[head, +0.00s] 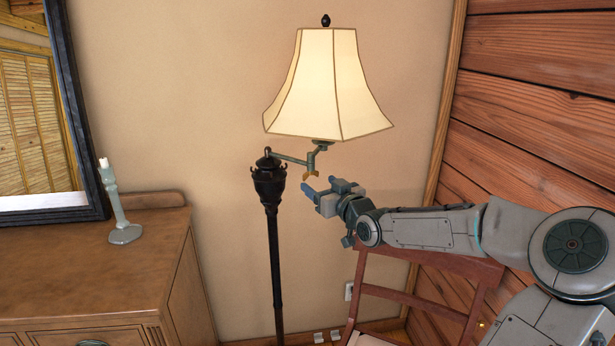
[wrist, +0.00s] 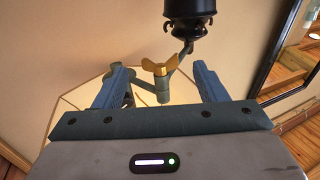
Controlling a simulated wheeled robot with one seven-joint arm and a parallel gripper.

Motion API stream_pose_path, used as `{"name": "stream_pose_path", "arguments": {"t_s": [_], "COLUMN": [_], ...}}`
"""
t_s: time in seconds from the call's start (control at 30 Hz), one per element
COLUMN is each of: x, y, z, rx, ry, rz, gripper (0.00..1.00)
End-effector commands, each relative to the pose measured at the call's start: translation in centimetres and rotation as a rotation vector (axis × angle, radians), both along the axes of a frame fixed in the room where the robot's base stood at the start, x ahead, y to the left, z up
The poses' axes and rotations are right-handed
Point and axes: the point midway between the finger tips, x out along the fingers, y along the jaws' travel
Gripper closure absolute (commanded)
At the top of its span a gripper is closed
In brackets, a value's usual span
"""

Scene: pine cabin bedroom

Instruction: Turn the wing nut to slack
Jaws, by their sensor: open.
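A brass wing nut (head: 312,175) sits under the elbow joint of a lamp's swing arm (head: 290,159), just below the lit shade (head: 331,85). In the wrist view the wing nut (wrist: 161,68) shows with its two wings spread left and right, on a grey-green joint (wrist: 163,91). My gripper (head: 318,186) is open and empty, just below and right of the wing nut in the head view. In the wrist view its two blue fingers stand on either side of the wing nut, with clear gaps. I see no contact.
The black lamp post (head: 274,260) stands left of my gripper. A wooden dresser (head: 95,262) with a candlestick (head: 121,215) is at the left, below a dark-framed mirror (head: 77,110). A reddish wooden chair (head: 430,272) is below my arm. A plank wall (head: 540,120) is at the right.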

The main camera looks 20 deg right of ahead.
Motion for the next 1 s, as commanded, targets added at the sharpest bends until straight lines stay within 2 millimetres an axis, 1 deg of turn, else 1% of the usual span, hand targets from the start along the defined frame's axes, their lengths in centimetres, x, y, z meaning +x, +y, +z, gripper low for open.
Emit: {"name": "stream_pose_path", "arguments": {"t_s": [0.03,0.23,0.5,0.7,1.0], "x": [0.7,3.4,6.9,8.0,7.8], "y": [0.1,0.4,1.3,1.3,0.7], "z": [0.1,0.0,0.0,-0.1,-0.1], "rx": [0.001,0.002,-0.004,-0.004,-0.001], "ry": [-0.002,0.0,0.003,0.005,0.002], "rz": [0.002,0.001,0.002,-0.001,-0.001], "gripper": [0.35,0.35,0.35,0.35,0.35]}}
